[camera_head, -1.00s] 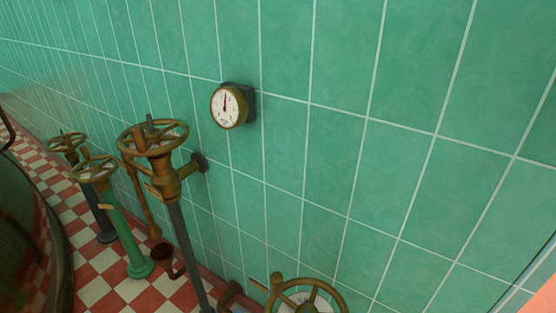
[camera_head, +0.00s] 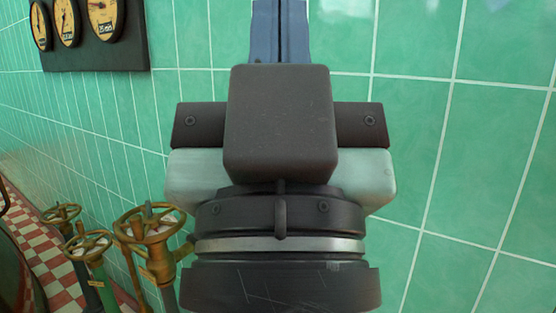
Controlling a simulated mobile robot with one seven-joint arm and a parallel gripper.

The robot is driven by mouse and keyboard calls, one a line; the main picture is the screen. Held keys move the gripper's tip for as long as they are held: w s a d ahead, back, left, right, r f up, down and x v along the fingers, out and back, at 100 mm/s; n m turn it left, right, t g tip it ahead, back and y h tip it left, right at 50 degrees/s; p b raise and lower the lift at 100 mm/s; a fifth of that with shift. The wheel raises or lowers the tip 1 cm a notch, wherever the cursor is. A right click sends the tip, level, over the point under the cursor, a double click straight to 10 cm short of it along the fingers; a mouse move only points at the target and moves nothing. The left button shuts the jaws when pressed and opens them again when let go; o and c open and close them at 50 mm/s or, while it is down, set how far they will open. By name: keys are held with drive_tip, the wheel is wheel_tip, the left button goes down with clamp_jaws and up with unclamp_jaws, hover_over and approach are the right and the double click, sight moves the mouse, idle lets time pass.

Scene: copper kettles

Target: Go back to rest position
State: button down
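My gripper (camera_head: 281,30) stands large in the middle of the head view, seen from its wrist side and pointing up the picture. Its two blue-grey fingers lie side by side with only a thin dark line between them, so it looks shut. Nothing shows between them; the tips are cut off by the top edge. A dark box on the hand covers the finger bases. The hand and wrist hide part of the wall behind.
A dark panel with several round gauges (camera_head: 68,20) hangs on the green tiled wall (camera_head: 470,150) at upper left. Brass valve wheels (camera_head: 150,222) on pipes stand at lower left, near the wrist in the picture. A red and white checked floor (camera_head: 50,258) shows beyond.

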wheel_tip(320, 180, up, 22)
drive_tip(key=p, duration=1.9)
drive_tip(key=shift+p, duration=0.4)
drive_tip(key=shift+w+a+r, duration=0.1)
